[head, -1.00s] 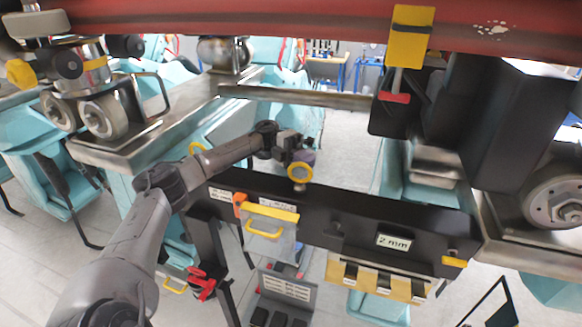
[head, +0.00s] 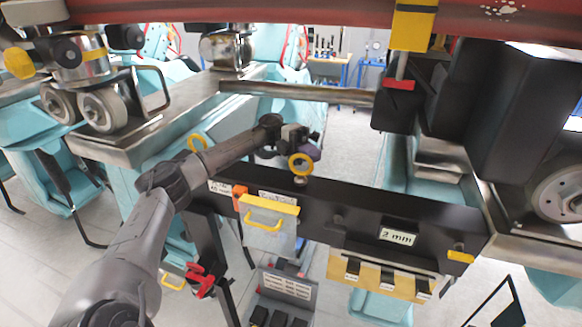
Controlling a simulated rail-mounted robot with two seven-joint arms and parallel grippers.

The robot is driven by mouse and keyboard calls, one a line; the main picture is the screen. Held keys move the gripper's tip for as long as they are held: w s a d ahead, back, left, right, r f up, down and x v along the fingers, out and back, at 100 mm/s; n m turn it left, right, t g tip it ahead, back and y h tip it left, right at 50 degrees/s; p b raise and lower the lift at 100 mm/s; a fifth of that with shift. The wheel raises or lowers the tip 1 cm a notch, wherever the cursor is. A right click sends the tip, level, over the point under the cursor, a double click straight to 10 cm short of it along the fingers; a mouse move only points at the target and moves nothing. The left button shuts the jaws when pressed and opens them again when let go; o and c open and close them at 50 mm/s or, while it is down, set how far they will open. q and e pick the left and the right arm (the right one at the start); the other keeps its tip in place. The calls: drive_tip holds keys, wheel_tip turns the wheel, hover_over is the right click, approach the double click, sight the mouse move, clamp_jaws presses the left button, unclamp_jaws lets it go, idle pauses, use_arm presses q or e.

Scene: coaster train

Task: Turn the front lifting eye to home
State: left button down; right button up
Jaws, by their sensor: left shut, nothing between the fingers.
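A yellow ring-shaped lifting eye (head: 301,165) stands upright on a short metal stud at the far edge of the black beam (head: 360,218). My right gripper is not in view.
A red rail (head: 270,18) with a yellow-black latch (head: 412,25) crosses the top. A clear box with a yellow handle (head: 268,224) and a "2 mm" label (head: 397,235) are on the beam. A steel crossbar (head: 295,93) runs behind the gripper.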

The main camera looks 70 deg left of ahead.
use_arm(q)
drive_tip(key=shift+r, duration=0.1)
idle(0.3)
drive_tip(key=w+d+r+b, duration=0.2)
drive_tip(key=w+d+r, duration=0.1)
drive_tip(key=d+r, duration=0.8)
drive_tip(key=shift+w+b, duration=0.35)
drive_tip(key=shift+w, duration=0.05)
